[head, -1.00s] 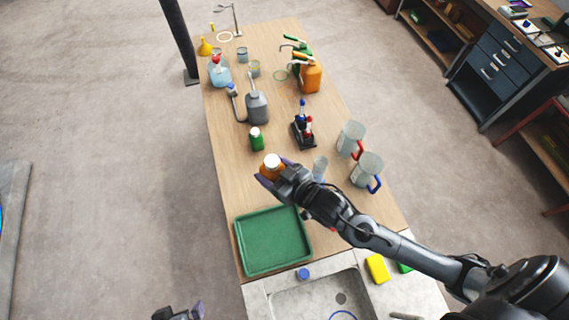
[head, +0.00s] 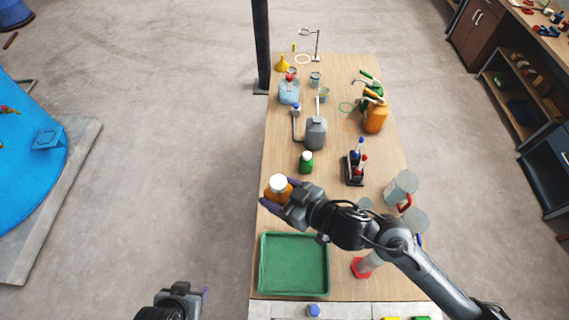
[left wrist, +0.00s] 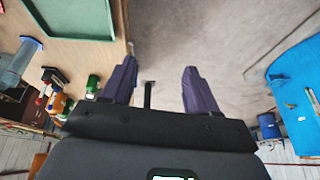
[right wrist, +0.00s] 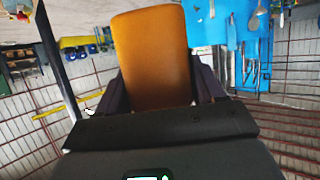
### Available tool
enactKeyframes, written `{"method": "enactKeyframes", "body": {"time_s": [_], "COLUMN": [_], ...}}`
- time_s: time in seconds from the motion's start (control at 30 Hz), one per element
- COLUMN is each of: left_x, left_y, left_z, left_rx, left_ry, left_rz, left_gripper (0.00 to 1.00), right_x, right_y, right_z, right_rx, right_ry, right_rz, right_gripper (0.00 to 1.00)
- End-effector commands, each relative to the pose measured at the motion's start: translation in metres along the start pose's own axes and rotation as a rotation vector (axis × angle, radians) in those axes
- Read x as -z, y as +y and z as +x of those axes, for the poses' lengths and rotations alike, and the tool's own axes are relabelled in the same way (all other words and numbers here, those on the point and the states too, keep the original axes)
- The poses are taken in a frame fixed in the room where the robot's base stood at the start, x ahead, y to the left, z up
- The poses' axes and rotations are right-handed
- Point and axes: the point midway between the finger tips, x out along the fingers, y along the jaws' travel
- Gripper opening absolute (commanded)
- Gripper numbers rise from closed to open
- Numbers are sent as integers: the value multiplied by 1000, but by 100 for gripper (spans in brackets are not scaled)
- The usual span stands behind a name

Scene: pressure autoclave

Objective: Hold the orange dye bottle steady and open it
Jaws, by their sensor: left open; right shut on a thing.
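The orange dye bottle (head: 278,190) has a white cap (head: 278,183) on its top. It is near the left edge of the bench, beyond the green tray. My right gripper (head: 284,197) is shut on the bottle's body. In the right wrist view the orange body (right wrist: 153,58) fills the space between the fingers (right wrist: 158,92). I cannot tell whether the bottle touches the bench. My left gripper (head: 200,298) is at the bottom of the head view, left of the bench. Its fingers (left wrist: 160,88) are open and empty in the left wrist view.
The green tray (head: 262,265) lies at the bench's near end. A green bottle (head: 306,162) stands just beyond the orange one. A grey jug (head: 316,133), a dark rack of small bottles (head: 354,168) and clear beakers (head: 402,186) stand further off. Open floor lies left of the bench.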

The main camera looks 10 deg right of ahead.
Motion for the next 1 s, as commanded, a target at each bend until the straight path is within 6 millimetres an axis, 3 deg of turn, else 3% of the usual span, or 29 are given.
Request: {"method": "enactKeyframes", "body": {"time_s": [0.17, 0.3, 0.6, 0.8, 1.0], "left_x": [66, 130, 259, 320, 366], "left_y": [14, 35, 92, 121, 142], "left_z": [19, 30, 32, 24, 5], "left_rx": [1, 7, 32, 48, 60], "left_ry": [165, 334, 693, 892, 1066], "left_rz": [208, 429, 966, 1316, 1655], "left_gripper": [59, 59, 59, 59, 59], "right_x": [1, 2, 2, 2, 2], "right_y": [0, 0, 0, 0, 0], "right_z": [0, 0, 0, 0, 0], "right_rx": [-1, -1, -1, -1, -1], "right_ry": [3, 4, 4, 4, 4], "right_rz": [0, 0, 0, 0, 0], "right_gripper": [0, 0, 0, 0, 0]}}
